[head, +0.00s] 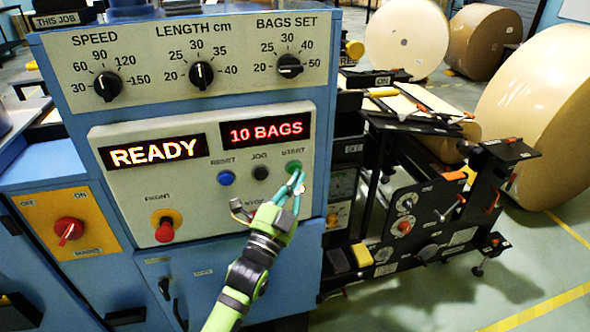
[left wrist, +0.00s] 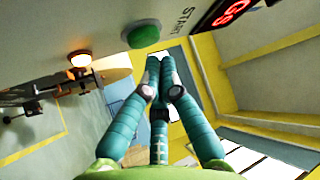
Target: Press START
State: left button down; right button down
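The green START button (head: 294,166) is on the pale control panel, at the right end of a row under the red "10 BAGS" display. It also shows in the left wrist view (left wrist: 144,34), with the START label beside it. My left gripper (head: 297,180) is in front of the panel, its teal fingertips just below the button and overlapping its lower edge in the head view. My right gripper is out of view.
The blue RESET button (head: 225,178) and black JOG button (head: 261,173) sit left of START. The "READY" display (head: 153,151) is lit. Three dials are above. Machinery and large paper rolls (head: 540,105) stand right.

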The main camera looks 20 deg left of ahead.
pick_arm(q)
jog(key=shift+w+a, duration=0.25)
jog(key=shift+w, duration=0.15)
